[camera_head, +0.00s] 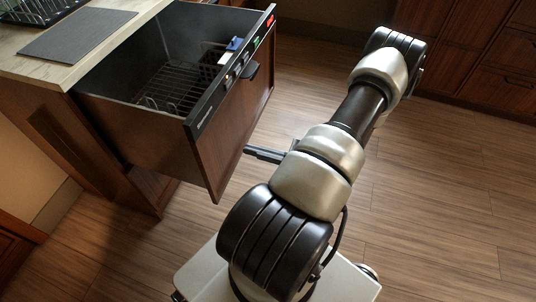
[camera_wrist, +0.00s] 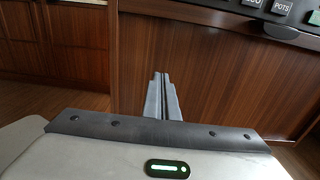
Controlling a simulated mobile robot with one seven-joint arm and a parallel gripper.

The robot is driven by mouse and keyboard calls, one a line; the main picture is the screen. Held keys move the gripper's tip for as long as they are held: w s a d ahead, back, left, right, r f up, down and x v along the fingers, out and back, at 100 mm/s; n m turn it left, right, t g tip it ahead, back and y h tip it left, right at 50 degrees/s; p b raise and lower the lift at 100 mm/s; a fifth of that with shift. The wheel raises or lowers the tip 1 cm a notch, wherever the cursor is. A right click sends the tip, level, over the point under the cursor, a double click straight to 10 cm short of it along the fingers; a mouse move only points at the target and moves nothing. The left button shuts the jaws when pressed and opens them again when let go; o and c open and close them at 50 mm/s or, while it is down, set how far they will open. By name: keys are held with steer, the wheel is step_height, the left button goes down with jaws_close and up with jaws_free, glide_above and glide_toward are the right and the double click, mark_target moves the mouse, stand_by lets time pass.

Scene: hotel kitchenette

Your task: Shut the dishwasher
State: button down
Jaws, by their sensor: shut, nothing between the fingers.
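The dishwasher (camera_head: 240,115) is a drawer type, pulled out from under the counter, with a wood front panel and a black control strip along its top edge. A dark wire rack (camera_head: 170,88) shows inside the tub. A dark handle (camera_head: 250,72) sticks out below the control strip. My gripper (camera_head: 248,151) is shut and empty, its fingers level with the lower outer face of the front panel; whether they touch it I cannot tell. In the wrist view, my gripper's fingers (camera_wrist: 162,78) point at the wood front panel (camera_wrist: 225,75), with the control strip (camera_wrist: 285,12) at upper right.
A counter (camera_head: 90,45) with a grey mat (camera_head: 75,36) and a dish rack (camera_head: 35,10) is above the dishwasher's cabinet. Wood cabinets (camera_head: 490,45) stand at the upper right. The wood floor (camera_head: 440,190) on the right is clear.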

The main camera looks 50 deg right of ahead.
mark_target(222, 142)
steer(key=b+x, duration=0.1)
steer(key=x, duration=0.6)
